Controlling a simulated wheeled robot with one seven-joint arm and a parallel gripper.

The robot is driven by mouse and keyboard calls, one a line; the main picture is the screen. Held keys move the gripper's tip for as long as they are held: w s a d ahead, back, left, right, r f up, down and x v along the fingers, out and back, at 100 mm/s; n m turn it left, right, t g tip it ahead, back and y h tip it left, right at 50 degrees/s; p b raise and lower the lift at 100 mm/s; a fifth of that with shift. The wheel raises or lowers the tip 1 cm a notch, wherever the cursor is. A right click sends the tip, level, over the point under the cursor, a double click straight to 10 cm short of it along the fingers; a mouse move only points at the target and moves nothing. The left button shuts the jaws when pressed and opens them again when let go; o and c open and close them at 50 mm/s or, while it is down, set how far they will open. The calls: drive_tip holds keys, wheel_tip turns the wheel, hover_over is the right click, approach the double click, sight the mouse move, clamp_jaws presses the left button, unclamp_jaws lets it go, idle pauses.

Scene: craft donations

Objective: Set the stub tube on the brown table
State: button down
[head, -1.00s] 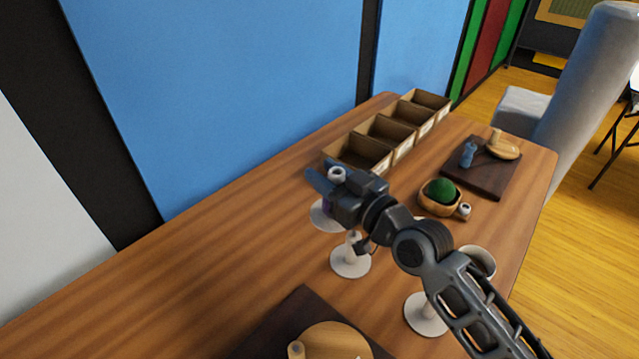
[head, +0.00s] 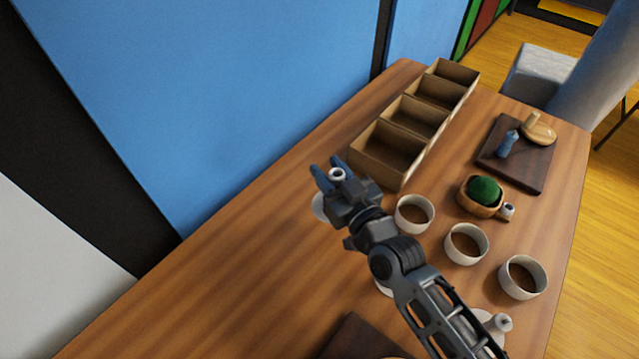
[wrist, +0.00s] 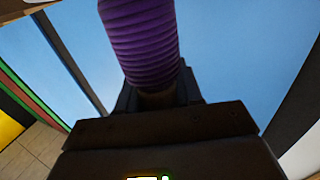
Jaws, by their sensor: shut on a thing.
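My gripper (head: 331,178) is shut on the stub tube, which shows as a pale round end with a dark hole (head: 337,174) between the fingertips in the head view. In the wrist view the tube is wrapped in ribbed purple winding (wrist: 142,40) and rises from the jaws (wrist: 155,98). The gripper is over the brown table (head: 260,262), near its wall side. In the head view a white disc (head: 319,208) shows partly behind the gripper. I cannot tell how high the tube is above the table.
A row of open brown bins (head: 357,158) stands behind the gripper. Three cups (head: 414,214) stand to the right. A wooden bowl (head: 478,205) holds a green ball. A dark board (head: 524,178) lies at the far right. A pale tube (head: 500,323) stands near the front. The table's left part is clear.

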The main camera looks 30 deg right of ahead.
sight(319, 202)
drive_tip(key=shift+w+a+f+p, duration=0.15)
drive_tip(key=shift+a+f, duration=0.2)
drive_tip(key=shift+a, duration=0.2)
drive_tip(key=shift+s+a+f+p, duration=0.15)
drive_tip(key=shift+a+f, duration=0.15)
drive_tip(key=shift+a, duration=0.25)
wheel_tip(319, 202, down, 4)
drive_tip(key=shift+w+a+r+b, duration=0.1)
drive_tip(key=shift+r+b, duration=0.1)
drive_tip(key=shift+b, duration=0.2)
drive_tip(key=shift+f, duration=0.2)
drive_tip(key=shift+f, duration=0.1)
drive_tip(key=shift+f+b, duration=0.35)
drive_tip(key=shift+b, duration=0.1)
drive_tip(key=shift+f, duration=0.2)
drive_tip(key=c, duration=0.7)
unclamp_jaws()
drive_tip(key=shift+f, duration=0.1)
drive_tip(key=shift+c, duration=0.2)
